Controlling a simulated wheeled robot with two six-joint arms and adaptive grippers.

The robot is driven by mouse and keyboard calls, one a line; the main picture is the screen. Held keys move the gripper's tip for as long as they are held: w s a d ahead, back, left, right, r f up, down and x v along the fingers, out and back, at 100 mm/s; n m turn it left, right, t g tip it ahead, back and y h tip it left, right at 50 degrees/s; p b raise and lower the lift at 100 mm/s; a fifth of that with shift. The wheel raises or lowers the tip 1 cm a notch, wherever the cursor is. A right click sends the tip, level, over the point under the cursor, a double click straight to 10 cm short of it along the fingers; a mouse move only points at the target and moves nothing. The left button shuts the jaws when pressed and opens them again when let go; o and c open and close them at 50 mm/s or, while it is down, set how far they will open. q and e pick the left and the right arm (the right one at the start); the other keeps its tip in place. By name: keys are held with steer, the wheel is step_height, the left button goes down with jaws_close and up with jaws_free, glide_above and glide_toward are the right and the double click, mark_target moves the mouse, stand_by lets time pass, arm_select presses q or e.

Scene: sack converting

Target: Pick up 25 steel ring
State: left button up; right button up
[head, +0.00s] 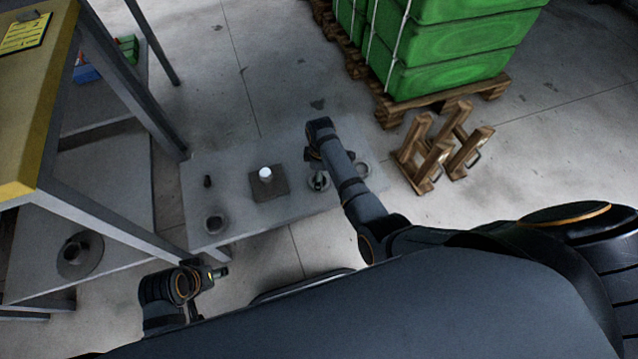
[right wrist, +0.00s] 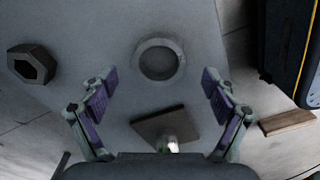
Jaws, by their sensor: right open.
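A round grey steel ring (right wrist: 159,59) lies flat on the grey surface in the right wrist view, a little beyond my fingertips and between their lines. No number is readable on it. My right gripper (right wrist: 157,88) is open and empty, with its purple-padded fingers spread wide. In the head view my right gripper (head: 318,166) hangs over the right part of the low grey platform (head: 236,158), partly hiding a round part (head: 318,182).
A dark square plate (right wrist: 160,122) lies near my right fingers; the plate (head: 267,190) bears a white-topped piece (head: 265,174) in the head view. A hex nut (right wrist: 31,64) lies left in the wrist view. A yellow-edged bench (head: 38,95), wooden stands (head: 440,150) and green sacks (head: 450,45) flank the platform.

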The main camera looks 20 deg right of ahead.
step_height(320, 180, down, 4)
steer(key=shift+w+a+r+b, duration=0.1)
steer(key=shift+w+a+b, duration=0.05)
steer(key=shift+b, duration=0.5)
arm_select(q)
steer(key=f, duration=0.1)
steer(key=t, duration=0.1)
steer(key=f, duration=0.1)
steer(key=shift+w+d+f+h, duration=0.3)
steer(key=shift+w+d, duration=0.05)
steer(key=shift+d, duration=0.05)
arm_select(e)
steer(key=shift+r, duration=0.1)
steer(key=c, duration=1.5)
